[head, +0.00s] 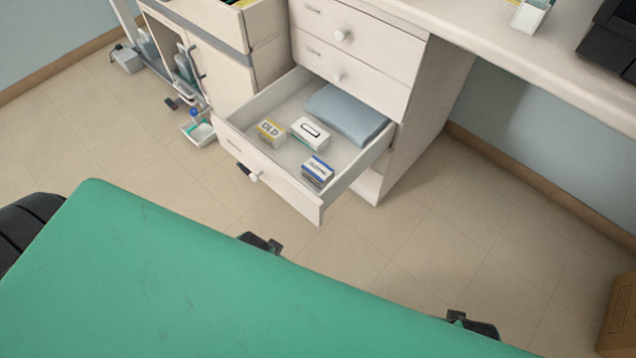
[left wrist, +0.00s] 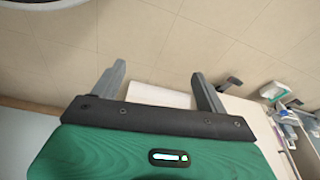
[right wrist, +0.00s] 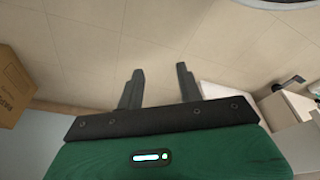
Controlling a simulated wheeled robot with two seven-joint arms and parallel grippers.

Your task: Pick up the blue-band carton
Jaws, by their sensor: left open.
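The blue-band carton (head: 317,172) is a small white box with blue bands. It stands in the near right part of an open drawer (head: 272,184) in the head view. My left gripper (left wrist: 160,84) is open, with nothing held between its spread fingers; a pale surface shows beyond them. My right gripper (right wrist: 160,80) is open and empty over the floor.
The drawer also holds a yellow-marked carton (head: 270,132), a white carton with a black-outlined label (head: 310,133) and a grey-blue folded pack (head: 345,113). A large green surface (head: 180,280) fills the foreground. A brown box (right wrist: 14,88) stands on the floor, which is otherwise largely clear.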

